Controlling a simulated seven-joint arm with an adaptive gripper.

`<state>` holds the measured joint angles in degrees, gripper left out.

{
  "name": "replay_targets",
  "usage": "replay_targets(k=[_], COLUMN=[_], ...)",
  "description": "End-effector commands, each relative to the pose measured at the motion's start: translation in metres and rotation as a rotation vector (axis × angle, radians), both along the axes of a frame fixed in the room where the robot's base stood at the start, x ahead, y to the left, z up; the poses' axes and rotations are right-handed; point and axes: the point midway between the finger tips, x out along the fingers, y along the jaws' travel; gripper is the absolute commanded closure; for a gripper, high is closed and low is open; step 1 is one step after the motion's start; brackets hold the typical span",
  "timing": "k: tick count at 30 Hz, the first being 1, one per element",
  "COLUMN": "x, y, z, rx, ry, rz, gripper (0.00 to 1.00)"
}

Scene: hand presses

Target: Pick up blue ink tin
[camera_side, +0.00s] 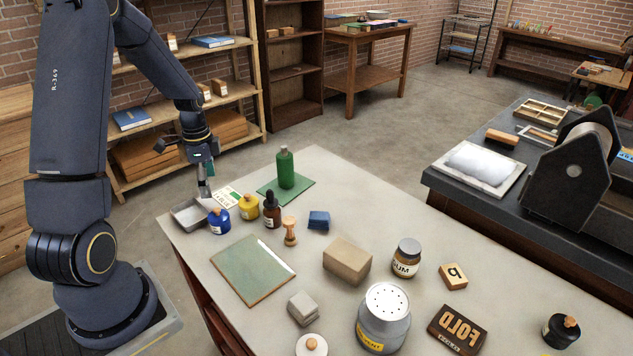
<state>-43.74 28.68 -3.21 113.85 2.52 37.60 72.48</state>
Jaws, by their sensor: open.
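The blue ink tin (219,223) stands upright near the back left corner of the table, with a pale label on its front. My gripper (206,198) points down just above and behind the tin, close to its top. Its jaws are open and hold nothing that I can see. The small fingertips partly overlap the tray and the tin's top, so I cannot tell whether they touch the tin.
A shallow metal tray (181,216) lies left of the tin. A yellow tin (249,207) and a brown dropper bottle (271,213) stand close on its right. A green bottle (286,168) stands behind. A green plate (252,270) lies in front.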

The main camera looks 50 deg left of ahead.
Motion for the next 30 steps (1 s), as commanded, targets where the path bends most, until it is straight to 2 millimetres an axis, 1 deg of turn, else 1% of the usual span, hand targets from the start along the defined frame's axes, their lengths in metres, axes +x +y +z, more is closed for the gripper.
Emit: replay_targets(k=[1,3,6,9,14,16,21,24,27,30], x=[-0.001,-0.001,-0.001,0.0,0.0,0.0,0.0,0.0,0.001,0.001], y=[-0.001,-0.002,-0.002,-0.001,-0.001,-0.003,-0.006,-0.005,-0.005,-0.005], z=[-0.014,-0.031,-0.051,-0.066,-0.076,-0.084,-0.111,-0.123,-0.127,-0.127], rx=[-0.005,-0.004,-0.002,-0.002,-0.001,-0.001,-0.001,0.001,0.001,0.002], ry=[0.006,0.005,0.004,0.002,0.001,0.001,0.003,0.001,-0.001,-0.001], rz=[-0.001,-0.001,-0.001,0.0,0.0,0.0,0.0,0.0,0.0,0.0], gripper=[0.14,0.14,0.14,0.14,0.14,0.14,0.14,0.14,0.14,0.14])
